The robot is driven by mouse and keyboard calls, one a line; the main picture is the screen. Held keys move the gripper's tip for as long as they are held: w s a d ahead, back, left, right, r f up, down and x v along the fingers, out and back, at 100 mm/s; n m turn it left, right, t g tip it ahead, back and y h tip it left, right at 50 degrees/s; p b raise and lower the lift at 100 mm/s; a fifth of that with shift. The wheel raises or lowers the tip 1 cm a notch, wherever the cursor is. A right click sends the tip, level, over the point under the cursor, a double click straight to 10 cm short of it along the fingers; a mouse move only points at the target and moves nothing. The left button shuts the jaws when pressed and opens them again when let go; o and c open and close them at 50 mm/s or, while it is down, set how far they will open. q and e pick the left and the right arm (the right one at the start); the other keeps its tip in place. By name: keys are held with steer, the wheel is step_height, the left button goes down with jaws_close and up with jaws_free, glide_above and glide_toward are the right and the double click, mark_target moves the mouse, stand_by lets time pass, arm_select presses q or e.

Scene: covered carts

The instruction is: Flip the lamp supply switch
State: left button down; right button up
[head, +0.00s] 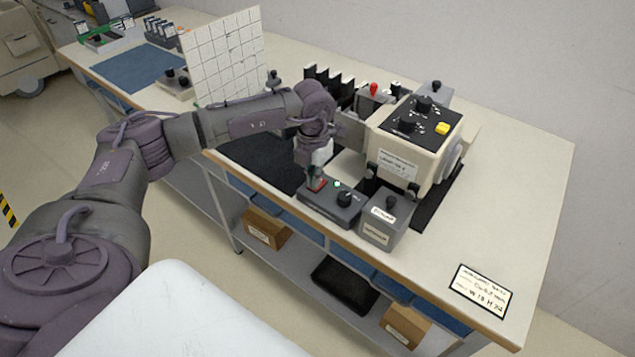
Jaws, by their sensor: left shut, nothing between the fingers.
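A low dark grey box (330,206) stands near the front edge of the bench, with a red switch (317,185), a small green light and a black knob (345,197) on top. It looks like the lamp supply, but no such name can be read on it. My left gripper (316,177) points down at the red switch from above, shut and empty. Its tips are at or just over the switch; I cannot tell whether they touch. The gripper partly hides the switch, so its position is unclear. My right gripper is out of view.
A cream instrument (405,150) with black knobs and a yellow button stands right behind the box. A small grey box (386,219) adjoins on the right. A white gridded panel (225,55) stands left behind my arm. The bench's right end is mostly clear around a label card (481,291).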

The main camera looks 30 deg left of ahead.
arm_select(q)
steer(key=shift+f, duration=0.15)
steer(key=shift+s, duration=0.1)
steer(key=shift+r+p, duration=0.6)
steer(key=shift+r, duration=0.3)
steer(key=shift+r+p, duration=1.5)
steer(key=shift+r, duration=1.15)
steer(key=shift+f, duration=0.1)
